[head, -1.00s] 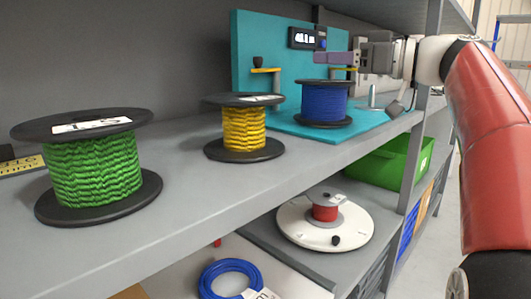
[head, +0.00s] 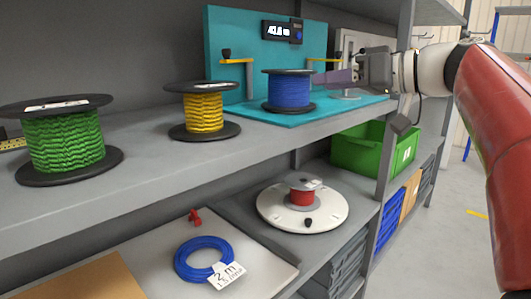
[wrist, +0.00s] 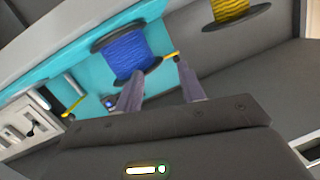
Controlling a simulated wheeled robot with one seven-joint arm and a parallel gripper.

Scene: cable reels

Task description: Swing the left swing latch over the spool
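The left swing latch (head: 236,61), a yellow arm with a black knob on a post, stands left of the blue spool (head: 289,91) against the teal panel. The spool stands upright on the teal base, and the yellow arm does not appear to lie over it. In the wrist view this latch (wrist: 170,57) shows at the spool's right edge. A second yellow latch (head: 324,60) stands right of the spool, partly behind my gripper. My gripper (head: 335,78) is just right of the spool. In the wrist view my gripper (wrist: 157,88) has its fingers apart with nothing between them.
A yellow spool (head: 203,112) and a green spool (head: 64,140) stand to the left on the same shelf. A display (head: 283,31) tops the teal panel. Below are a green bin (head: 375,148), a white turntable (head: 270,212) with a red spool, and a blue cable coil (head: 203,259).

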